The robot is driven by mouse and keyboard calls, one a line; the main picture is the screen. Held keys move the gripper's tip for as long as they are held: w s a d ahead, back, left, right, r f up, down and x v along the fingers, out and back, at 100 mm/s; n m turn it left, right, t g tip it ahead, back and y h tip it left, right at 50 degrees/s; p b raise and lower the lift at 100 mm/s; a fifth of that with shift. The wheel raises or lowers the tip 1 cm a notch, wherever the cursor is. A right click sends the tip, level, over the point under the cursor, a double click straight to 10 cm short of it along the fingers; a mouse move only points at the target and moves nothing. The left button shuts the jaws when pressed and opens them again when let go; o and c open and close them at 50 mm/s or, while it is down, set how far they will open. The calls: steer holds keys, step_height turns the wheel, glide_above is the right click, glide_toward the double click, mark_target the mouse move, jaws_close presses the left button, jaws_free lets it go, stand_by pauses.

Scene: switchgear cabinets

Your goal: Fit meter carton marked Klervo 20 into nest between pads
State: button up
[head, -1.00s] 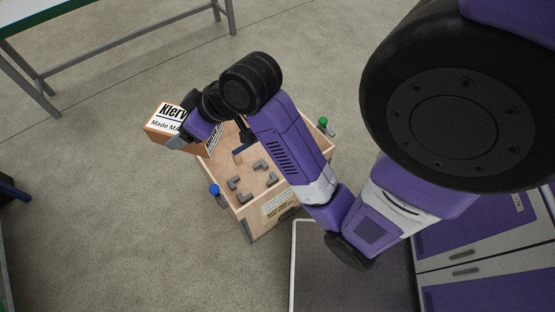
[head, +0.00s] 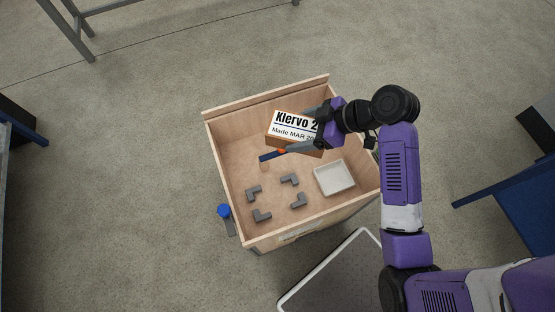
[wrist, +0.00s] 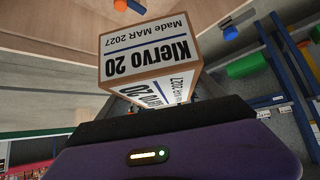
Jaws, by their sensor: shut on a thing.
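The meter carton (head: 293,125), brown with a white label reading Klervo and Made MAR, is in my gripper (head: 308,131). The gripper is shut on its right side and holds it over the back part of an open wooden crate. In the wrist view the carton (wrist: 150,52) fills the upper middle, its label reading Klervo 20 upside down. The nest is the bare patch of crate floor (head: 275,197) between several grey L-shaped corner pads (head: 290,179). It is empty and lies below the carton in the head picture. The carton's height above the floor is hard to tell.
The wooden crate (head: 226,168) has raised walls. A white tray (head: 334,177) lies inside, right of the pads. A blue bar with an orange part (head: 272,155) is just below the carton. A blue knob (head: 224,211) sits outside the left wall. Blue furniture (head: 510,190) stands at right.

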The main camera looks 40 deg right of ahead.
steer(key=s+a+f+n+g+y+b, duration=0.15)
steer(key=a+f+n+b, duration=0.25)
steer(key=f, duration=0.4)
steer(key=w+a+f+n+g+y+b, duration=0.1)
steer(key=a+f+n+g+y+b, duration=0.15)
steer(key=a+f+b, duration=0.4)
steer(key=shift+n+h, duration=0.3)
steer(key=shift+n, duration=0.15)
steer(key=f, duration=0.5)
steer(key=d+f+b, duration=0.1)
steer(key=f, duration=1.1)
steer(key=shift+s+d+f, duration=0.2)
steer(key=shift+s+d, duration=0.05)
steer(key=shift+d, duration=0.05)
steer(key=shift+s+f+b, duration=0.15)
steer(key=shift+f+b, duration=0.75)
steer(key=shift+f, duration=1.25)
steer(key=shift+c, duration=0.4)
steer(key=o, duration=2)
steer(key=shift+f, duration=0.1)
steer(key=shift+r, duration=0.25)
steer(key=shift+d+r, duration=0.2)
steer(key=shift+d, duration=0.05)
steer(key=p+v, duration=0.1)
steer(key=v, duration=0.4)
steer(key=p+v, duration=0.1)
steer(key=v, duration=0.5)
steer(key=shift+d+r, duration=0.1)
steer(key=shift+r, duration=0.1)
